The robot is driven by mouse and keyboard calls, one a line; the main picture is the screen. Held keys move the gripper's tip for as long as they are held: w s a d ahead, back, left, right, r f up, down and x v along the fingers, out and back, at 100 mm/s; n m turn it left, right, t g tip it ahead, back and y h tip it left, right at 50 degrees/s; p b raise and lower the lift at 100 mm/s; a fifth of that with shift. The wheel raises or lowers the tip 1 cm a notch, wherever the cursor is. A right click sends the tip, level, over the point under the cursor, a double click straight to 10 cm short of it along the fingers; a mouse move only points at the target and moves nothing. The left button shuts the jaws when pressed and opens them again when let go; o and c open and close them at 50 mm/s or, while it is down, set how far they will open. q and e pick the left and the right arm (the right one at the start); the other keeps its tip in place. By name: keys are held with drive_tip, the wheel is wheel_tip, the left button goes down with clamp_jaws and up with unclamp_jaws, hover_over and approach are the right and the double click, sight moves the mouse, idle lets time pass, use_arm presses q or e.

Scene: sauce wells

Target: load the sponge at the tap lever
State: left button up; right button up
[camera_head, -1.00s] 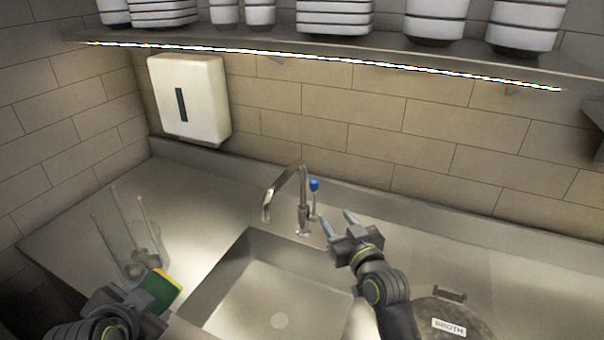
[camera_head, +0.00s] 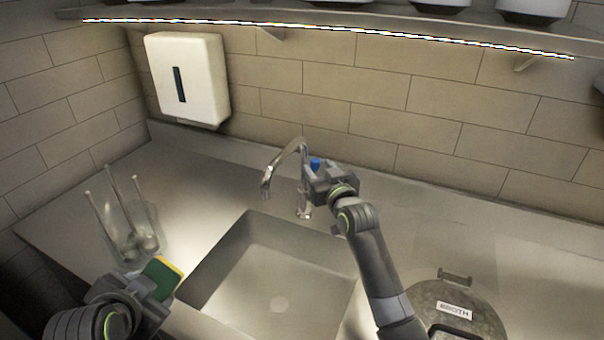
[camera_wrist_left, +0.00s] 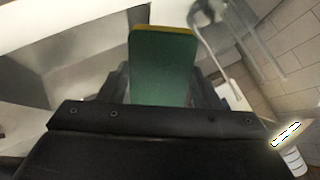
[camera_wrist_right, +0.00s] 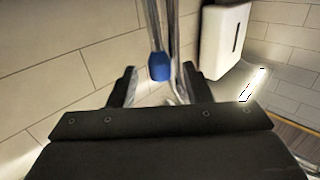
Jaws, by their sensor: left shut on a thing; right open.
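The sponge (camera_head: 163,277), green with a yellow layer, is held in my left gripper (camera_head: 150,287) at the lower left, beside the sink. Its green face fills the middle of the left wrist view (camera_wrist_left: 162,70). The chrome tap (camera_head: 283,160) stands behind the sink with its spout to the left. Its lever has a blue cap (camera_head: 315,163), which also shows in the right wrist view (camera_wrist_right: 160,67). My right gripper (camera_head: 308,172) is open at the lever, with the blue cap between its fingers in the wrist view. Whether a finger touches the lever I cannot tell.
The sink basin (camera_head: 270,270) is empty. A clear container with utensils (camera_head: 133,235) stands left of it. A lidded pot marked BROTH (camera_head: 455,312) sits at the lower right. A white dispenser (camera_head: 188,80) hangs on the wall. The counter right of the tap is clear.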

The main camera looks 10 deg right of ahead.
use_arm(q)
drive_tip(key=shift+f, duration=0.2)
use_arm(e)
drive_tip(key=shift+w, duration=0.4)
clamp_jaws()
use_arm(q)
drive_tip(key=shift+r, duration=0.1)
use_arm(e)
drive_tip(key=shift+s+a, duration=0.1)
use_arm(q)
drive_tip(key=shift+w+d+r+p, duration=0.1)
drive_tip(key=shift+r+p, duration=0.3)
use_arm(e)
drive_tip(key=shift+s+a+f, duration=0.3)
drive_tip(key=shift+s+a, duration=0.05)
drive_tip(key=shift+s, duration=0.2)
drive_tip(key=shift+s+a+f, duration=0.15)
drive_tip(key=shift+s+a, duration=0.05)
drive_tip(key=shift+s, duration=0.1)
drive_tip(key=shift+c, duration=0.8)
unclamp_jaws()
drive_tip(key=shift+o, duration=0.8)
